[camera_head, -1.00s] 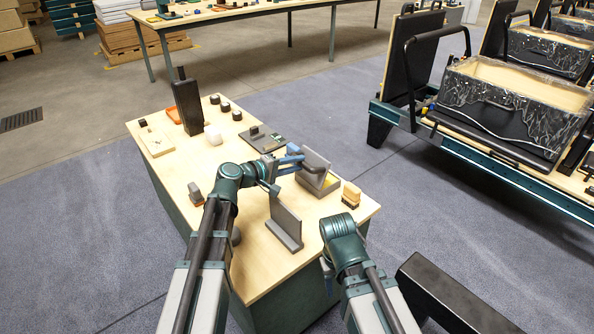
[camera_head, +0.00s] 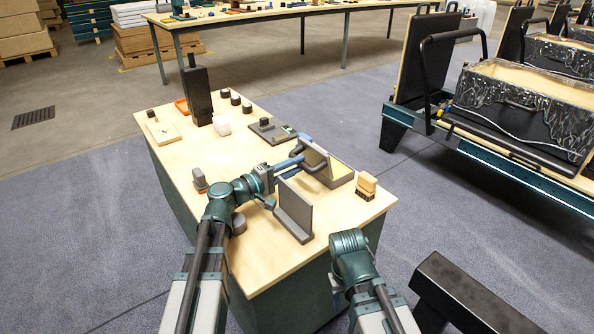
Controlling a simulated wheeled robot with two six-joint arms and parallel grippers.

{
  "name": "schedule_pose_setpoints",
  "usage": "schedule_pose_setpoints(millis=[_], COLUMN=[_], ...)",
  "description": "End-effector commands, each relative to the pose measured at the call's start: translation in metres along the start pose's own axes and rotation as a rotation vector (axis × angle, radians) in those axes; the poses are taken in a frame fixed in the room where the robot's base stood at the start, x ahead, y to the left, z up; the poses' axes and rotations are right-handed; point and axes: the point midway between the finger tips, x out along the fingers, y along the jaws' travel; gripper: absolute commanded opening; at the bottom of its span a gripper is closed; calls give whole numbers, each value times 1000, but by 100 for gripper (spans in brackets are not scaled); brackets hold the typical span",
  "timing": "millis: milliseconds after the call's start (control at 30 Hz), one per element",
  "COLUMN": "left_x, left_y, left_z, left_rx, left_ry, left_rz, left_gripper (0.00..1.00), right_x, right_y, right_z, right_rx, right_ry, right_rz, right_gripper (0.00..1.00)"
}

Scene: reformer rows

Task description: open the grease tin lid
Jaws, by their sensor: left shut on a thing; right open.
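The right arm is folded at the table's front right corner. Its fingers do not show.
A grey upright plate on a foot (camera_head: 295,209) stands just in front of the tin. A wooden brush (camera_head: 366,185) is to its right. A flat dark plate (camera_head: 268,131) lies behind. The table's front left is mostly clear.

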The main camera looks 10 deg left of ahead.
Motion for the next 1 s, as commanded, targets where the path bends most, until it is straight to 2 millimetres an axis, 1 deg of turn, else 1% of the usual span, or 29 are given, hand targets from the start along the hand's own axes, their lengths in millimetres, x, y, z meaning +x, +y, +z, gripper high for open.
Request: schedule_pose_setpoints(millis=[33,100,733,767,800,867,900,933,1000], left_x=[2,2,-1,-1,-1,-2,-2,-2,-2], left_y=[-5,-6,-8,-8,-8,-8,-8,-8,-7], left_z=[2,2,2,2,2,2,2,2,1], left_rx=[5,4,3,3,3,3,3,3,2], left_ry=[-9,-9,-7,-7,-7,-6,-6,-5,-4], left_rz=[-9,-8,-8,-8,-9,-8,-8,-8,-7], left_gripper=[0,0,0,29,36,47,54,57,57], right_x=[3,4,6,6,6,6,6,6,6], right_y=[0,0,-1,-1,-1,-1,-1,-1,-1], right_z=[0,0,0,0,0,0,0,0,0], right_rx=[0,-1,-1,-1,-1,-1,-1,-1,-1], right_ry=[0,0,0,0,0,0,0,0,0], right_rz=[0,-1,-1,-1,-1,-1,-1,-1,-1], right_gripper=[50,50,50,50,50,50,50,50,50])
